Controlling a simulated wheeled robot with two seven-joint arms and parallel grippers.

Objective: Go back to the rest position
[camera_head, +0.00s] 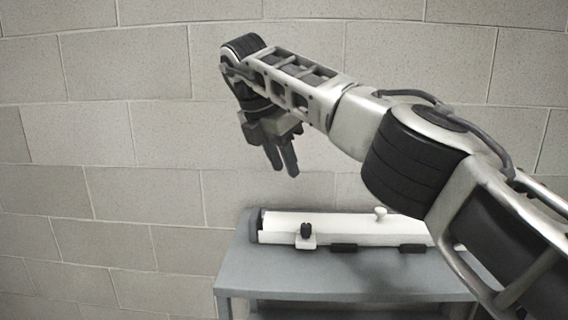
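My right arm comes in from the right and reaches across the view. My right gripper (286,174) hangs from its end with the dark fingers pointing down. It is in the air above the left part of the grey table, with nothing seen between the fingers. The two fingertips show close together at a slant, so I cannot tell whether they are open or shut. My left gripper is not in view.
A grey table (260,280) stands by a block wall (160,160). On it lies a long white unit (345,235) with a black knob (306,230), a small white knob (380,214) and dark blocks on its front. My arm hides its right end. Left of the table looks clear.

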